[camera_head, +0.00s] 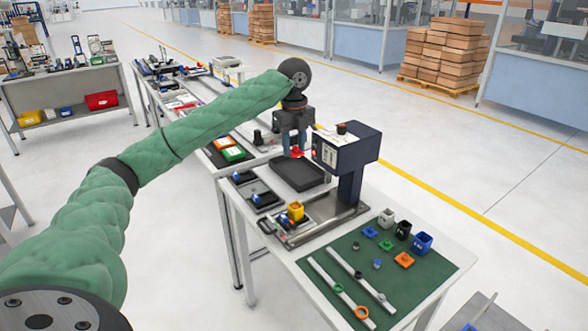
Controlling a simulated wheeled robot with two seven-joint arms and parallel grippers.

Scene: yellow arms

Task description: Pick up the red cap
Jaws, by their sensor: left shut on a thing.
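The small red cap (297,153) is between the fingertips of my left gripper (293,147). The gripper points down and is shut on the cap, holding it above a black tray (297,176). The fingers hide part of the cap. My left arm, in a green cover, reaches in from the left. My right gripper is not in view.
A dark machine (346,152) on a column stands close to the right of the gripper. A green mat (345,256) in front carries coloured blocks, small caps, rings and two pale rails. A yellow block (295,210) sits on the machine's base plate. Open floor lies right.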

